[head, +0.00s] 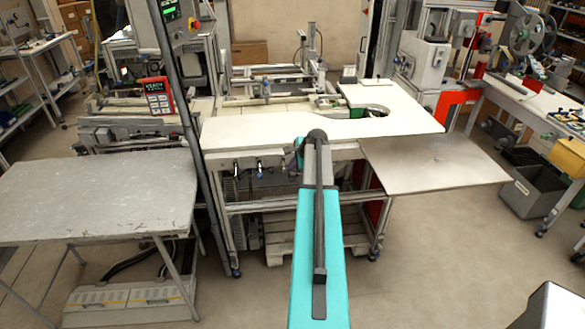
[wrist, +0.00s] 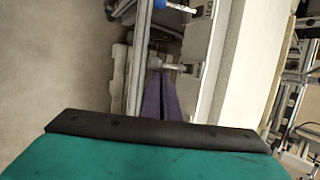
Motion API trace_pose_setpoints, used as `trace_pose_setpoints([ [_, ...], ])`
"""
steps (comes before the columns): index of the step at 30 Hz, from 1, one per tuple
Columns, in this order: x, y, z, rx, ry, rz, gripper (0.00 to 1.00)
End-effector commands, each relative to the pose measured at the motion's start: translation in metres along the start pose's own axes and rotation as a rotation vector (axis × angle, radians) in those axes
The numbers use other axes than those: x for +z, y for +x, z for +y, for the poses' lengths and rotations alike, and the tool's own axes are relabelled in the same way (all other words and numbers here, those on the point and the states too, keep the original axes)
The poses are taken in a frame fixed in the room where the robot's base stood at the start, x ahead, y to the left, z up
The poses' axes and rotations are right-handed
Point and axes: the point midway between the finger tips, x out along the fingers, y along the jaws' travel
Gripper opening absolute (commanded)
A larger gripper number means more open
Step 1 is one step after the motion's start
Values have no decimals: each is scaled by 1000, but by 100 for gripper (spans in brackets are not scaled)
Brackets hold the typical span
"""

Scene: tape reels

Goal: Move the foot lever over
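I cannot pick out a foot lever with certainty. In the wrist view, a short pale grey lever-like piece (wrist: 177,68) sticks out beside a light panel, near the tips of two purple finger-like strips. These strips look like my gripper (wrist: 161,75); they lie close together, and I cannot tell whether they touch or hold that piece. My teal wrist housing with its black edge hides the lower part of that view. In the head view my teal arm reaches forward to the front of the workbench, and my gripper is hidden there.
A white worktop (head: 290,130) tops the bench, with several small fittings under its front edge. A grey table (head: 100,195) stands left and a flat board (head: 435,165) juts out right. A dark post (head: 180,90) rises at the left. Floor is open at the front right.

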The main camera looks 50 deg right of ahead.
Motion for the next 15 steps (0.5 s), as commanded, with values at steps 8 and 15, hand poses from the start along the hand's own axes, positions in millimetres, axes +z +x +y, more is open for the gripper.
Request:
trace_pose_setpoints([
  [8,5,-7,-6,-3,2,-6,0],
  [15,5,-7,-6,-3,2,-6,0],
])
